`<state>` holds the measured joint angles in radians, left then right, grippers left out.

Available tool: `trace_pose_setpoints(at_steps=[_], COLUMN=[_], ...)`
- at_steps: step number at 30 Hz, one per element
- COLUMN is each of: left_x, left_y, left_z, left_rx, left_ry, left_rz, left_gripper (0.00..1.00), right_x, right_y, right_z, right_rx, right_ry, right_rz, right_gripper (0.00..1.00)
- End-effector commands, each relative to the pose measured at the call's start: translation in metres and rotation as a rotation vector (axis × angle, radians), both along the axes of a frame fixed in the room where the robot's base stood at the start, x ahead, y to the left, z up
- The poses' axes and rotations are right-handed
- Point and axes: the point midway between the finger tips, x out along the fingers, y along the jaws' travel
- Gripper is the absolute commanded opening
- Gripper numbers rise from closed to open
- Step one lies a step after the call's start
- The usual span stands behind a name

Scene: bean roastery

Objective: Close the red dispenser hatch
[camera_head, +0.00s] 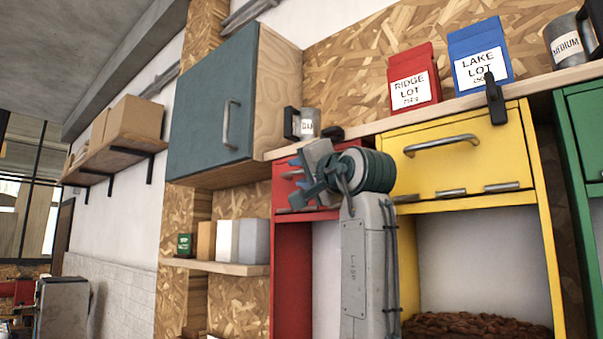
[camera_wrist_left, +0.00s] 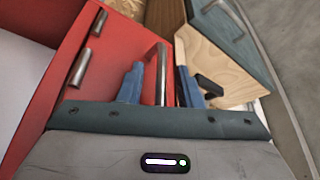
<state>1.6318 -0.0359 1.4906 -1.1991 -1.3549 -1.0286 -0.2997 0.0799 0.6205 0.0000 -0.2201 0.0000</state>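The red dispenser (camera_head: 292,262) stands left of the yellow one, with its hatch (camera_head: 285,187) near the top, partly hidden behind my left gripper. In the left wrist view the red hatch face (camera_wrist_left: 115,55) fills the left side, with two short metal cylinders on it. A metal handle bar (camera_wrist_left: 162,76) stands between the blue fingers of my left gripper (camera_wrist_left: 165,78). The fingers are apart around the bar, with a visible gap on its right side. My left gripper also shows in the head view (camera_head: 311,177). The hatch's exact angle is hard to tell. My right gripper is not in view.
A blue-grey wall cabinet (camera_head: 213,105) hangs close on the left. A wooden shelf (camera_head: 370,124) above carries a metal mug (camera_head: 309,123), a red bag (camera_head: 413,78) and a blue bag (camera_head: 480,56). The yellow dispenser (camera_head: 455,165) stands to the right, and a green one (camera_head: 588,135) beyond it.

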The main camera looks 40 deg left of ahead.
Motion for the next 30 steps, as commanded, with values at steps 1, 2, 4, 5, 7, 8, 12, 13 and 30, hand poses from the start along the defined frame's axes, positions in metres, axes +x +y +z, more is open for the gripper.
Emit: trace_pose_setpoints(at_steps=[1,2,4,5,7,8,12,13,30], left_x=[0.000,0.000,-0.001,-0.002,-0.005,-0.007,-0.017,-0.020,-0.042], left_y=[0.000,0.000,-0.003,-0.005,-0.013,-0.017,-0.043,-0.049,-0.097], left_z=[0.000,-0.001,-0.002,-0.003,-0.006,-0.008,-0.016,-0.017,-0.023], left_rx=[0.000,0.000,-0.001,0.000,0.000,0.001,0.001,0.000,0.000], left_ry=[0.000,0.000,0.000,-0.001,-0.002,-0.002,-0.002,-0.002,0.000], left_rz=[0.000,0.000,-0.002,-0.002,-0.002,-0.003,-0.005,-0.005,0.000], left_gripper=[0.32,0.32,0.32,0.32,0.32,0.32,0.32,0.32,0.32], right_x=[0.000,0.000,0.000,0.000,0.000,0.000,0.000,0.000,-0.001], right_y=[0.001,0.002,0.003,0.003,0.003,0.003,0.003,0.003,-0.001], right_z=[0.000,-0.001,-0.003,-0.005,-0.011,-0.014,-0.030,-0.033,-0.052], right_rx=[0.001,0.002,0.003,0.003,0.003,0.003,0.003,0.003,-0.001], right_ry=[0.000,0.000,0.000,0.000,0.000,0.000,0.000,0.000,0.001], right_rz=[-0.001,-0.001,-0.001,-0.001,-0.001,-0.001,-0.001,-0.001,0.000], right_gripper=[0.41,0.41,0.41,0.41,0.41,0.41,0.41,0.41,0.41])
